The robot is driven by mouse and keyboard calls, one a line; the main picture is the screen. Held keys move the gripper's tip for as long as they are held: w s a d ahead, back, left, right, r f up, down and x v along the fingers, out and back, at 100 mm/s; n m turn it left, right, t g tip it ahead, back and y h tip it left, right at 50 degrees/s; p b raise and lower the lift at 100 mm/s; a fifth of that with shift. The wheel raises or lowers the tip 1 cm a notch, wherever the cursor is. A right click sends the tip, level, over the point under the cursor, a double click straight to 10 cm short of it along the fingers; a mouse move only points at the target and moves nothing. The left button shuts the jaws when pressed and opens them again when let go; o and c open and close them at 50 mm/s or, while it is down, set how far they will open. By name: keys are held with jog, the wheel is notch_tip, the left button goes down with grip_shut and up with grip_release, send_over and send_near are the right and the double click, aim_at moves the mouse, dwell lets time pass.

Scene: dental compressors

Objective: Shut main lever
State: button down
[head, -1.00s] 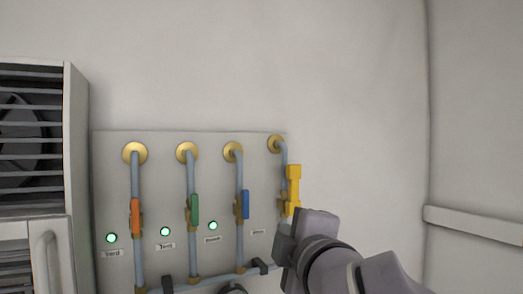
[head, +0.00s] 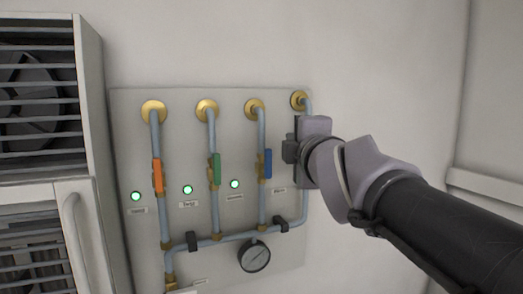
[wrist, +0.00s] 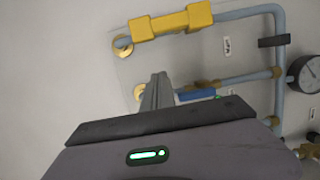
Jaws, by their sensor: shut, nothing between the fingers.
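The yellow lever (wrist: 170,22) is on the rightmost pipe of the wall panel and lies along that pipe, seen at the top of the wrist view. In the head view it is hidden behind my gripper (head: 291,148). My gripper's fingers (wrist: 157,90) are shut and empty, pointing toward the panel beside the yellow lever, with a gap between them in the wrist view. The blue lever (head: 267,163), green lever (head: 216,167) and orange lever (head: 157,175) stand upright along their pipes. The labels are too small to read surely.
A pressure gauge (head: 254,256) hangs below the lower cross pipe (head: 225,236). Green lights, one of them here (head: 188,189), glow beside the levers. A slatted cabinet (head: 88,110) stands at the left. The wall right of the panel is bare.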

jog(key=w+d+p, duration=0.3)
jog(key=p, duration=0.2)
jog(key=shift+w+d, duration=0.3)
jog(key=shift+s+r, duration=0.1)
jog(key=shift+d, duration=0.15)
